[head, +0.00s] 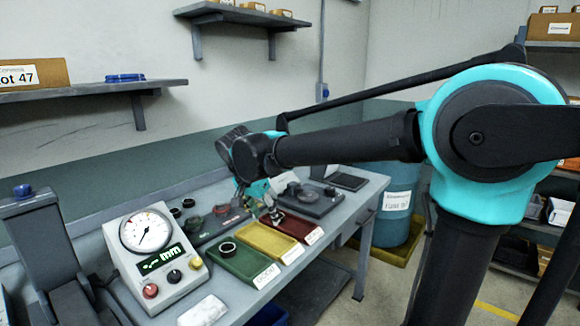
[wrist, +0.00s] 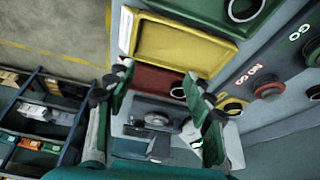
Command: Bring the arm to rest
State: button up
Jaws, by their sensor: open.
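My arm reaches from the right across the workbench (head: 345,205) in the head view. The yellow tray (wrist: 185,45) is empty.
The green tray (head: 241,265) holds a dark ring. A dial gauge box (head: 155,262) with buttons stands at the bench's left. A dark grinder-like device (head: 310,198) sits farther back. A blue barrel (head: 398,230) stands beyond the bench. Wall shelves (head: 235,17) hang above.

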jog(key=shift+n+y, duration=0.3)
jog(key=shift+n, duration=0.5)
jog(key=d+f, duration=0.1)
jog(key=d, duration=0.2)
jog(key=d+f, duration=0.2)
jog(key=d, duration=0.1)
jog(key=s+d+f, duration=0.1)
jog(key=d+f, duration=0.1)
jog(key=d, duration=0.1)
jog(key=shift+f, duration=0.2)
jog(key=s+d+f+n+y, duration=0.1)
jog(key=s+d+f+n, duration=0.3)
jog(key=s+d+f, duration=0.9)
jog(key=d+f, duration=0.1)
jog(key=d, duration=0.3)
jog(key=shift+f+n+y, duration=0.3)
jog(key=shift+f+y, duration=0.05)
jog(key=shift+y, duration=0.05)
jog(key=shift+d, duration=0.1)
